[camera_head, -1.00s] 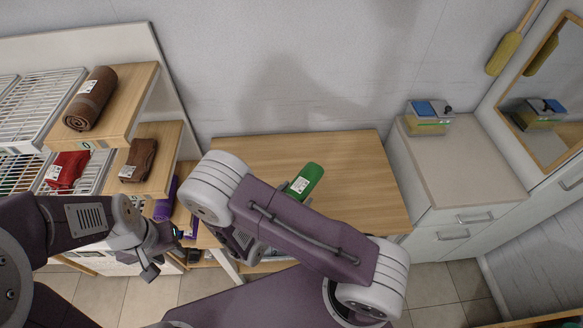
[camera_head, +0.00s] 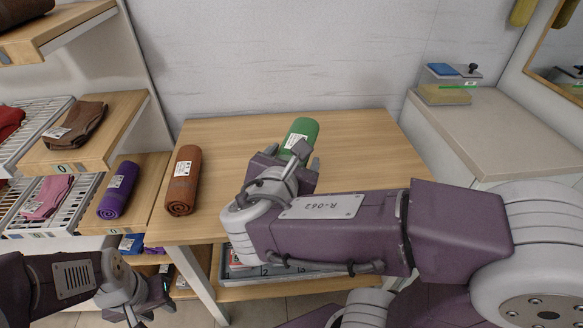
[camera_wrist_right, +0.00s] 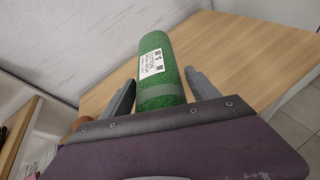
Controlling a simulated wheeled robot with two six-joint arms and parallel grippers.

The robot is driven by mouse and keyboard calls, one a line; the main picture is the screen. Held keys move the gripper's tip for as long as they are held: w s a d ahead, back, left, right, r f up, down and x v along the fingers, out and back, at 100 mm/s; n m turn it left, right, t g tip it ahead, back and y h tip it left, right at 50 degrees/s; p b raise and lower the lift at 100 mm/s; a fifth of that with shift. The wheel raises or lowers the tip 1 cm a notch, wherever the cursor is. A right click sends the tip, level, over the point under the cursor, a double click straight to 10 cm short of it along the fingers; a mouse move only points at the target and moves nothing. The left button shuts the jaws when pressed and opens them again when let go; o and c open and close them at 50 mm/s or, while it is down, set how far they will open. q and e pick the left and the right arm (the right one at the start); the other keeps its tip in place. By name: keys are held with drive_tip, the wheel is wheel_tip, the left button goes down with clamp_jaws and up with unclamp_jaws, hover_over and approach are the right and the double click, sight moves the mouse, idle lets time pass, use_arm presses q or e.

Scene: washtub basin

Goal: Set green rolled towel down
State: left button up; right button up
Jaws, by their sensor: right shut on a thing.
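The green rolled towel (camera_head: 300,137) with a white label is at the wooden table's middle, towards the back. It also shows in the right wrist view (camera_wrist_right: 165,65). My right gripper (camera_head: 298,165) is shut on its near end, with one finger on each side in the right wrist view (camera_wrist_right: 163,88). I cannot tell whether the towel touches the wooden table (camera_head: 235,150). My left gripper (camera_head: 145,308) is open and empty at the lower left, low in front of the shelves and away from the towel.
A brown rolled towel (camera_head: 183,180) lies on the table's left side. A purple roll (camera_head: 118,190) and a folded brown cloth (camera_head: 77,124) lie on shelves at the left. The table's right part is clear.

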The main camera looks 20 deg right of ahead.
drive_tip(key=w+a+f+b, duration=0.1)
drive_tip(key=b, duration=0.1)
drive_tip(key=w+a+f+b, duration=0.1)
drive_tip(key=f, duration=0.1)
drive_tip(key=shift+w+b, duration=0.25)
drive_tip(key=shift+b, duration=0.1)
drive_tip(key=w+a+f, duration=0.1)
drive_tip(key=w, duration=0.1)
drive_tip(key=w+a+f+b, duration=0.1)
drive_tip(key=w+a, duration=0.1)
drive_tip(key=w+a+f+b, duration=0.1)
drive_tip(key=w+a+f, duration=0.1)
drive_tip(key=shift+w, duration=0.1)
drive_tip(key=shift+w+a, duration=0.15)
drive_tip(key=shift+w, duration=0.05)
wheel_tip(320, 180, down, 4)
drive_tip(key=b, duration=0.3)
drive_tip(key=shift+f, duration=0.15)
drive_tip(key=shift+r, duration=0.2)
drive_tip(key=shift+f, duration=0.15)
drive_tip(key=o, duration=1.5)
